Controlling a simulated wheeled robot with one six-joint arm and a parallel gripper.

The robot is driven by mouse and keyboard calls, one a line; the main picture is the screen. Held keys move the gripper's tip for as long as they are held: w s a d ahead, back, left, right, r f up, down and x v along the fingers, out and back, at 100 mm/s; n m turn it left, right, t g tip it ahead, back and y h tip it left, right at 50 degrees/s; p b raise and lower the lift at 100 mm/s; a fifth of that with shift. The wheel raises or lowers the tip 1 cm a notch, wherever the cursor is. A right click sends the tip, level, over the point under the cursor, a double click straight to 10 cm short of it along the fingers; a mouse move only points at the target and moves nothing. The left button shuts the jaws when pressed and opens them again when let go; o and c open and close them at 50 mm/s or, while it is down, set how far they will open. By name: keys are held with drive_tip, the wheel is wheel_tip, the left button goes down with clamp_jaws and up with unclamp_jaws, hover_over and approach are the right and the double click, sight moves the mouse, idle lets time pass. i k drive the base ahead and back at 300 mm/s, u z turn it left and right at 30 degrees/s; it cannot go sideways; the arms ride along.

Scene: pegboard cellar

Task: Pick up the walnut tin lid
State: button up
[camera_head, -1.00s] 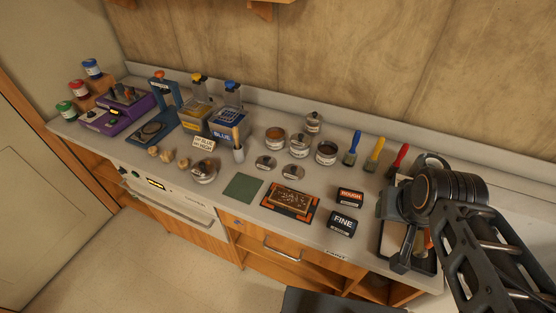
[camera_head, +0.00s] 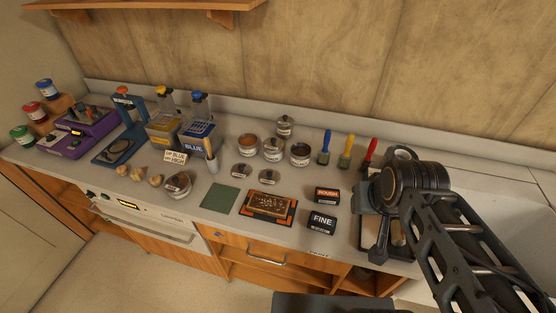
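Two small round metal lids lie flat on the grey counter, a left one (camera_head: 241,170) and a right one (camera_head: 268,177). Their labels are too small to read, so I cannot tell which is walnut. Behind them stand open tins: a left one with orange-brown contents (camera_head: 248,147), a middle one (camera_head: 273,150) and a right, dark one (camera_head: 300,155). A closed-looking tin (camera_head: 285,127) stands further back. My gripper (camera_head: 377,222) is at the right, over a dark tray and well away from the lids. My arm partly hides it; its opening is unclear.
Blue, yellow and red brushes (camera_head: 346,152) stand right of the tins. In front lie a green pad (camera_head: 220,197), an orange-edged board (camera_head: 268,206) and ROUGH (camera_head: 327,193) and FINE (camera_head: 321,222) blocks. A shelf (camera_head: 190,8) hangs above. A jar (camera_head: 178,184) stands left.

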sight(241, 171)
drive_tip(key=z, duration=0.05)
drive_tip(key=k, duration=0.5)
drive_tip(key=u, duration=2.6)
drive_tip(key=i, duration=2.05)
drive_tip(key=z, duration=2.9)
drive_tip(key=i, duration=0.5)
